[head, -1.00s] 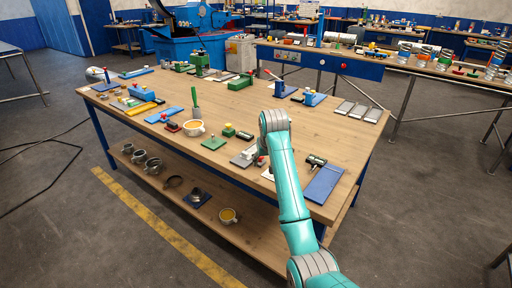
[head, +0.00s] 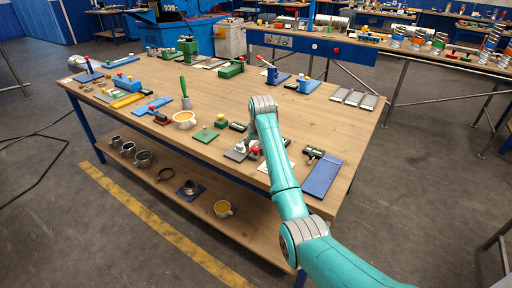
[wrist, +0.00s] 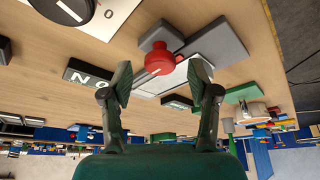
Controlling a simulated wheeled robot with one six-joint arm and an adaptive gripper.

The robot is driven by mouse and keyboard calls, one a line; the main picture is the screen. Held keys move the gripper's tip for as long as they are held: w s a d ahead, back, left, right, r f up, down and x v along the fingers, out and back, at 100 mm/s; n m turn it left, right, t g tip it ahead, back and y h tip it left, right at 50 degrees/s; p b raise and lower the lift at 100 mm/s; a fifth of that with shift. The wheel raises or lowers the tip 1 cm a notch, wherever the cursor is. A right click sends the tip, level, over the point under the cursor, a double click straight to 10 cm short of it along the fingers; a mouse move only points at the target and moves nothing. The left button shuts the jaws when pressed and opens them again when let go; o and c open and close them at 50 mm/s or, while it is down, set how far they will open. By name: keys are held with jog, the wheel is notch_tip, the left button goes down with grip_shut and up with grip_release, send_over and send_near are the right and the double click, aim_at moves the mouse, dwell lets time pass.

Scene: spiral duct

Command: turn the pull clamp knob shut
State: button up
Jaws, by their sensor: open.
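A red rounded knob (wrist: 160,58) stands on a light and grey block in the wrist view, between and beyond my fingertips. It looks like the clamp's knob, but I cannot tell for sure. In the head view a small red part (head: 254,150) shows beside a grey plate (head: 236,154) at the table's front edge, partly hidden by my arm. My gripper (wrist: 159,84) is open and empty, one finger on either side of the picture's middle, apart from the red knob. In the head view my gripper is mostly hidden by the arm.
A black round dial (wrist: 66,8) on a white plate lies at the wrist view's top left. A black labelled block (wrist: 88,75) is close to the left finger. In the head view, a blue plate (head: 322,177) lies right of my arm. A cup (head: 184,119) stands left.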

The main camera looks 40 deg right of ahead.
jog(key=shift+w+d+f, duration=0.1)
jog(key=shift+w+f, duration=0.1)
jog(key=shift+f, duration=0.35)
jog(key=c, duration=1.1)
jog(key=shift+c, duration=0.2)
